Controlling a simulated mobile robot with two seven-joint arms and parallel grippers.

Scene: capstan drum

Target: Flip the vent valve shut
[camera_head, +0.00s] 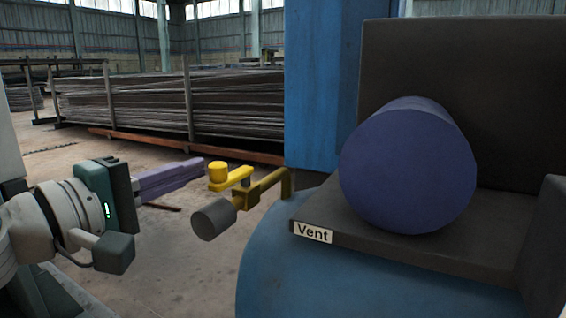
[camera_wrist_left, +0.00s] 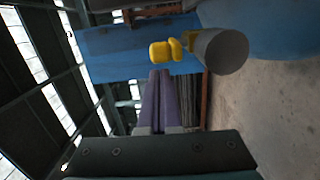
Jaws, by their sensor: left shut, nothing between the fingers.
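The vent valve has a yellow lever with a round knob (camera_head: 218,172) on a grey cylindrical body (camera_head: 214,219). A yellow bracket (camera_head: 264,189) joins it to the blue structure. A label reading "Vent" (camera_head: 313,232) sits on the dark ledge to its right. My left gripper (camera_head: 203,165) has purple fingers, shut and empty, with the tips just left of the knob in the head view. In the left wrist view the fingers (camera_wrist_left: 160,76) point toward the yellow knob (camera_wrist_left: 161,51), and the grey body (camera_wrist_left: 221,51) is to its right. I cannot tell whether they touch. My right gripper is not seen.
A large purple-blue drum (camera_head: 408,166) rests on the dark ledge (camera_head: 480,268) at the right. A blue column (camera_head: 324,85) stands behind the valve. A blue rounded base (camera_head: 300,285) lies below. Stacked long material (camera_head: 150,105) is far back. Open floor lies below the valve.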

